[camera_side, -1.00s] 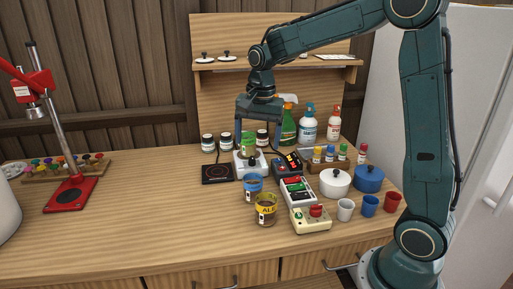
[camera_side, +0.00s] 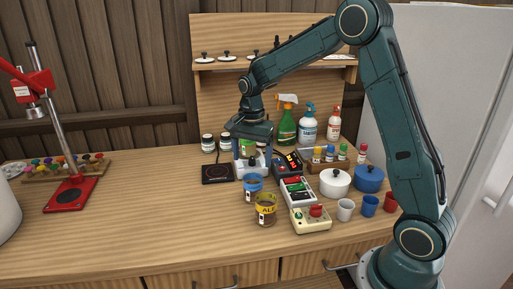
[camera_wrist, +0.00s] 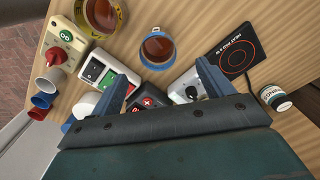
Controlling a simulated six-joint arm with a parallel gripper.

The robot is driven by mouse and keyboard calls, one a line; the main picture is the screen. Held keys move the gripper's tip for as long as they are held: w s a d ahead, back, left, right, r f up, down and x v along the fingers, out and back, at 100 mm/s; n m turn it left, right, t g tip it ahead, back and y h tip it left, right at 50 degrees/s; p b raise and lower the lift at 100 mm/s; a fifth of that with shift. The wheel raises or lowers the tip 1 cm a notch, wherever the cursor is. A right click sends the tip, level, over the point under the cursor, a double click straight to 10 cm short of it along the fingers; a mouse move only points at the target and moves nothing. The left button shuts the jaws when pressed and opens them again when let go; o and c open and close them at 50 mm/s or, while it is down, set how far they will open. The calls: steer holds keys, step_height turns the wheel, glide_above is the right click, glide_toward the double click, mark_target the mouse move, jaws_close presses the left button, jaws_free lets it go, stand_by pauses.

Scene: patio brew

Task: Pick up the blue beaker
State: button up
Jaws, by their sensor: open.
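The blue beaker (camera_side: 253,189), a clear vessel with a blue band and brown contents, stands on the wooden counter just behind the yellow-banded beaker (camera_side: 265,210). In the wrist view the blue beaker (camera_wrist: 157,49) lies beyond my fingertips, between them and apart from them. My gripper (camera_side: 252,152) is open, with its fingers pointing down over the white device (camera_side: 252,168), behind the blue beaker. My gripper also shows in the wrist view (camera_wrist: 163,72).
A black hot plate (camera_side: 217,173) lies left of the white device. A red and black meter (camera_side: 287,163), a switch box (camera_side: 297,191), an emergency-stop box (camera_side: 310,220), a white pot (camera_side: 335,182) and cups crowd the right. The counter's left middle is clear.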

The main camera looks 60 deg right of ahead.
mark_target(253, 183)
steer(key=shift+f, duration=2.55)
steer(key=shift+s+f, duration=0.15)
steer(key=shift+f, duration=2.45)
steer(key=c, duration=1.2)
steer(key=shift+r, duration=0.35)
step_height(253, 183, up, 19)
